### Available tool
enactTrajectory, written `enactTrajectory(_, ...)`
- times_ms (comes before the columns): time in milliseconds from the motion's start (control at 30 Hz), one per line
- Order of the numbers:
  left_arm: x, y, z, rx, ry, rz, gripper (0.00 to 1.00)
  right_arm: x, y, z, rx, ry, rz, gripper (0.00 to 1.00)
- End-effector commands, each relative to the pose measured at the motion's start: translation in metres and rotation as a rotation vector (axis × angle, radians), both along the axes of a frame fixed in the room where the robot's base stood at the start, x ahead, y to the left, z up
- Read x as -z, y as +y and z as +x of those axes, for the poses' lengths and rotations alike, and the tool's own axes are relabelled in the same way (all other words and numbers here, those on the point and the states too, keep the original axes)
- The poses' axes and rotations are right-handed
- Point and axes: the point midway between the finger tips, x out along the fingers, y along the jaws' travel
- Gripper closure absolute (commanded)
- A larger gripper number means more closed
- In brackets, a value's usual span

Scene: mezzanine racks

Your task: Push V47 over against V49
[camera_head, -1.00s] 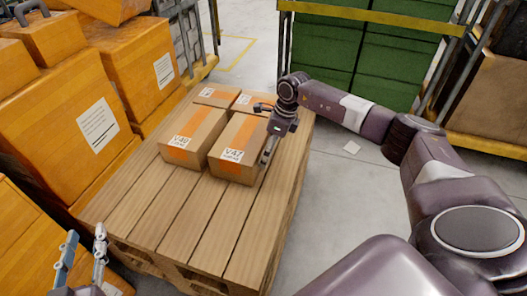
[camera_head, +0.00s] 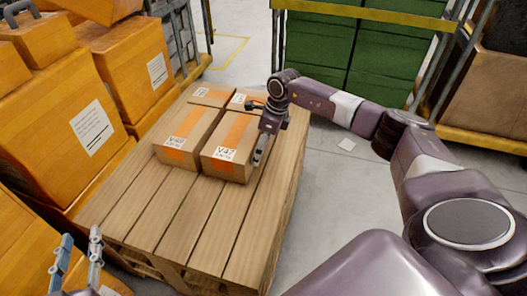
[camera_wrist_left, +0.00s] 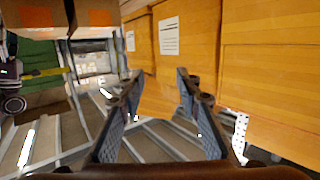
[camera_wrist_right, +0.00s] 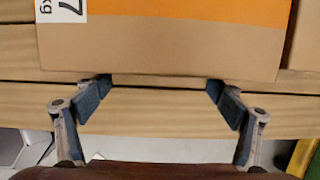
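Carton V47 (camera_head: 228,158), brown with an orange stripe and white label, stands at the front right of a group on the wooden pallet (camera_head: 185,215). The carton whose label appears to read V49 (camera_head: 180,152) stands left of it; only a thin dark line shows between them. V47 fills the top of the right wrist view (camera_wrist_right: 170,50). My right gripper (camera_head: 259,150) is at V47's right side, fingers pointing down. Its fingers are apart with nothing between; contact with V47 is unclear. My left gripper (camera_head: 77,245) is open and empty at lower left.
Two more cartons, left (camera_head: 212,96) and right (camera_head: 239,99), stand behind, partly hidden. Large orange boxes (camera_head: 90,110) line the pallet's left side. A cart with green crates (camera_head: 350,50) stands at the back. The pallet's front boards are bare; its right edge borders open floor.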

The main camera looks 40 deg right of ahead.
Motion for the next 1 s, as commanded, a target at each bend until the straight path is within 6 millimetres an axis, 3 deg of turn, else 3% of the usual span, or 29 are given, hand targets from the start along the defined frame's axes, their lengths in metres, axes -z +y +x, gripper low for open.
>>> enactTrajectory(1000,-0.013,-0.002,0.004,0.001,-0.058,-0.015,0.69,0.000,0.007,0.008,-0.002,-0.002,0.002,0.13)
